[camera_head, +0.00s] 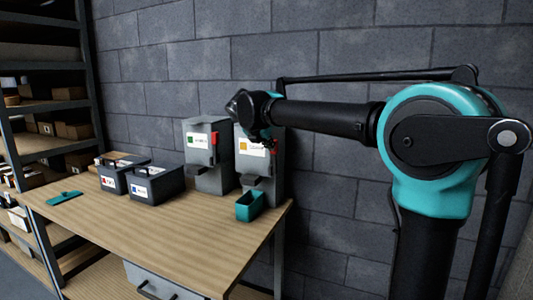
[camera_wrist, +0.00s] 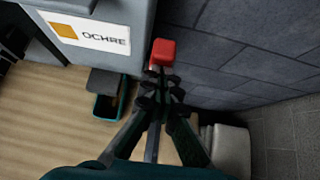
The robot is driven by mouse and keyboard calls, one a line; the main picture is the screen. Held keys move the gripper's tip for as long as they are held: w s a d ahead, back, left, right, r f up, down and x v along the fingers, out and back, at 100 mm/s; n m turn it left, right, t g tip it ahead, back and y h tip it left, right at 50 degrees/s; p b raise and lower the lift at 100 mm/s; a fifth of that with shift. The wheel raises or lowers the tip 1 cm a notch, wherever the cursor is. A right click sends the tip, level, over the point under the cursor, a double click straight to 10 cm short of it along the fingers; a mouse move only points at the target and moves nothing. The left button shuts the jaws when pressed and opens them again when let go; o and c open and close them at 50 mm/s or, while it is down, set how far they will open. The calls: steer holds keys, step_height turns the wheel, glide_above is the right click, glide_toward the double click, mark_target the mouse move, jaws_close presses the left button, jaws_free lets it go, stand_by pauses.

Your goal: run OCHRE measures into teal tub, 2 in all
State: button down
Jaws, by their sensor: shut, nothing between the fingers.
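The ochre dispenser is a grey box (camera_head: 270,185) at the right end of the table. Its white label with an ochre square reads OCHRE in the wrist view (camera_wrist: 88,33). A red lever (camera_wrist: 163,52) sticks out on its right side. The teal tub (camera_head: 249,206) stands on the table below its spout, and also shows in the wrist view (camera_wrist: 103,110), partly hidden by the spout. I cannot see what is in the tub. My gripper (camera_wrist: 154,76) is shut and empty, with its tips close to the lever; I cannot tell whether they touch.
A second grey dispenser (camera_head: 202,173) with a green label and red lever stands to the left. Two dark labelled bins (camera_head: 155,184) and a flat teal object (camera_head: 65,197) lie further left. The table's front (camera_head: 170,235) is clear. A block wall (camera_head: 330,50) stands close behind.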

mark_target(273, 140)
steer(key=shift+w+d+r+g, duration=0.25)
steer(key=shift+w, duration=0.4)
steer(key=shift+w+d+r+g, duration=0.2)
steer(key=shift+w+r+g, duration=0.05)
steer(key=shift+w, duration=0.35)
steer(key=shift+w, duration=0.1)
